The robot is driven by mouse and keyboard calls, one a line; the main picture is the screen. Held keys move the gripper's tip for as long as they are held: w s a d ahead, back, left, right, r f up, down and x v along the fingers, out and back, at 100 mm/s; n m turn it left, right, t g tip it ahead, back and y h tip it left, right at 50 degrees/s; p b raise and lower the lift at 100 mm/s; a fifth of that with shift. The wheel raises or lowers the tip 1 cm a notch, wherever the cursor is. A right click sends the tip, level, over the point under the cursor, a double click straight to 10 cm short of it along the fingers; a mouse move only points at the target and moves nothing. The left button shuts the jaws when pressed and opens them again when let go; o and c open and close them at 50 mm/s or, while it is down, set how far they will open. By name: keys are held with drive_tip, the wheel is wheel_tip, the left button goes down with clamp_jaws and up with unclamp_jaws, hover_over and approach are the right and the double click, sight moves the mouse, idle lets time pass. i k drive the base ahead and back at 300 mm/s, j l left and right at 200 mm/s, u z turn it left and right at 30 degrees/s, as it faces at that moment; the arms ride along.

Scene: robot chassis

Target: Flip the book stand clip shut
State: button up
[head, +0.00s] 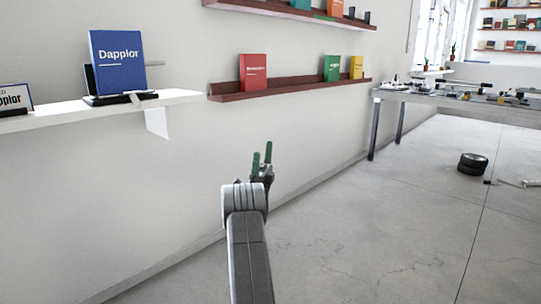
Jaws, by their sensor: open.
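A blue book marked "Dapplor" (117,62) leans upright on a black book stand (92,100) on the white wall shelf (175,97) at the left. A small light-grey piece, perhaps the clip, shows at the stand's front edge below the book; it is too small to tell whether it is open or shut. My gripper (262,153) is in the middle of the view, with green fingertips pointing up and apart. It is open and empty, to the right of and lower than the stand, touching nothing.
Dark red wall shelves (290,89) hold several coloured books. A second blue and white item (16,97) stands at the far left of the white shelf. A grey table (460,101) with tools stands at the right. Dark wheels (472,163) lie on the open floor.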

sight(138, 104)
drive_tip(key=l+u, duration=0.5)
drive_tip(key=u, duration=0.15)
drive_tip(key=k+u, duration=0.1)
drive_tip(key=u, duration=0.7)
